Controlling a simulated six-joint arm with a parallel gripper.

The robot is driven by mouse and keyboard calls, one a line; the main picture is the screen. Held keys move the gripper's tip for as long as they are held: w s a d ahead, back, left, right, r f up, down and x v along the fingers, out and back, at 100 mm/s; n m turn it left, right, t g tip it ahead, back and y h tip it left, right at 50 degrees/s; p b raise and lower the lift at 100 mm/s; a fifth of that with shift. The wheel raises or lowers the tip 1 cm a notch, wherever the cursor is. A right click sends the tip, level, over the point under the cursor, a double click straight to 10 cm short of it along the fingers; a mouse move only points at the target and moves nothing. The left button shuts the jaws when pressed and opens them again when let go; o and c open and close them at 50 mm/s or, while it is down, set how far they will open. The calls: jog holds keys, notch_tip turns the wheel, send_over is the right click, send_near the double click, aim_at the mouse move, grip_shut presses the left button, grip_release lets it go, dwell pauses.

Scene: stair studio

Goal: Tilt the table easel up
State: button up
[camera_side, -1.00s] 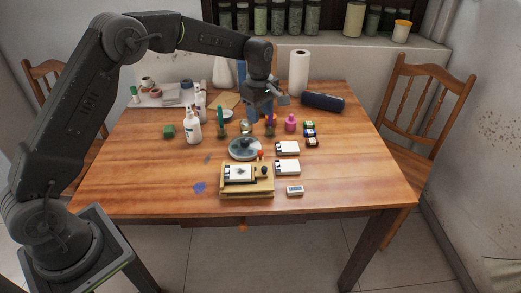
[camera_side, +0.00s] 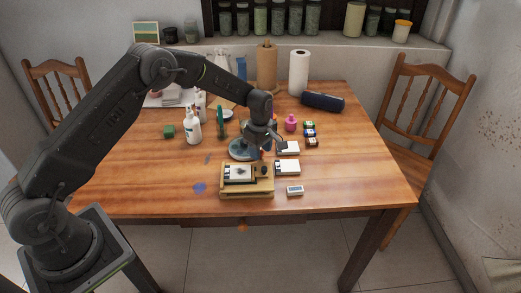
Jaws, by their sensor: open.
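The table easel (camera_side: 246,192) is a small light-wood frame near the front middle of the table. It looks flat or nearly flat, with a white sheet or small canvas (camera_side: 238,174) bearing a dark mark on it. A dark knob-like part (camera_side: 263,171) shows at its right side. My gripper (camera_side: 266,154) is open and empty, pointing down just above the back right of the easel. It hides the red-topped part seen there before. I cannot tell whether the fingers touch anything.
A round grey-blue plate (camera_side: 240,150) lies just behind the easel. White pads (camera_side: 287,167) and a small white box (camera_side: 295,190) lie to its right. The table's front left is mostly clear.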

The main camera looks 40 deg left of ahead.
jog(key=shift+f, duration=0.15)
grip_shut()
dwell(0.4)
